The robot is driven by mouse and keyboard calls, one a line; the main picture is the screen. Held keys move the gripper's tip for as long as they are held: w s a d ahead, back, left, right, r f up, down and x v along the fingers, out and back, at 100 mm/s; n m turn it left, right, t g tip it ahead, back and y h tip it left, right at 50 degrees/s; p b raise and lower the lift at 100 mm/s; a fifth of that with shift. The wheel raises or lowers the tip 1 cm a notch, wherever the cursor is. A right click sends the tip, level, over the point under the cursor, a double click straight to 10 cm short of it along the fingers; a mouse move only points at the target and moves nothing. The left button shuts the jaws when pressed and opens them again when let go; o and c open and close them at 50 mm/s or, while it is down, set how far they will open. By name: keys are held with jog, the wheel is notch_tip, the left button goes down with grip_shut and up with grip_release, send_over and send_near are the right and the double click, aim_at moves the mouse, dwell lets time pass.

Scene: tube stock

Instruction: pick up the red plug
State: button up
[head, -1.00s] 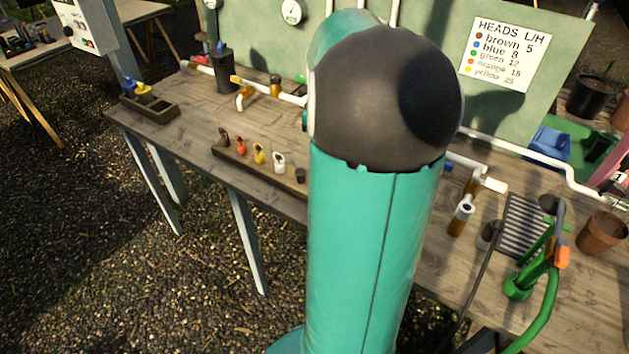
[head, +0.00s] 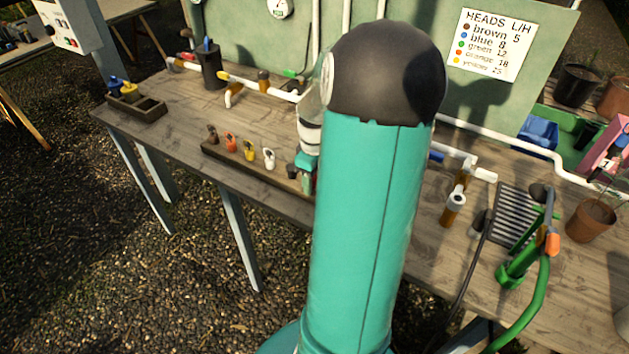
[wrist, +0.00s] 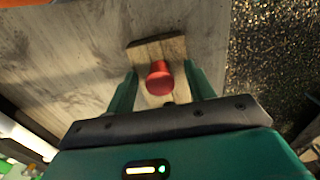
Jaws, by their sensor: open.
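The red plug (wrist: 159,78) stands on a pale wooden block (wrist: 158,50) in the wrist view, its round top towards the camera. My gripper (wrist: 160,76) is open, with one teal finger on each side of the plug. A gap shows between the plug and each finger, so nothing is held. How high the fingertips are relative to the plug is hard to tell. In the head view the plug is hidden by my arm, and only a small teal part of my gripper end shows beside it.
On the workbench (head: 185,112), a wooden strip (head: 238,165) holds brown, orange, yellow and white heads just left of my arm. White pipes and a black pot (head: 210,67) stand behind. At right are a grey rack (head: 515,217), a green hose fitting and a terracotta pot (head: 590,221).

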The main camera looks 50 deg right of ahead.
jog(key=shift+c, duration=0.2)
jog(key=c, duration=1.1)
jog(key=shift+r, duration=0.15)
jog(key=shift+r, duration=0.65)
jog(key=s+a+r, duration=0.1)
jog(key=a+r, duration=0.2)
jog(key=a, duration=0.1)
jog(key=s+a+r, duration=0.1)
jog(key=a+r, duration=0.3)
jog(key=a, duration=0.1)
jog(key=s+a+r, duration=0.2)
jog(key=a+r, duration=0.2)
jog(key=shift+a+r, duration=0.2)
jog(key=shift+r, duration=0.05)
jog(key=shift+r, duration=2.5)
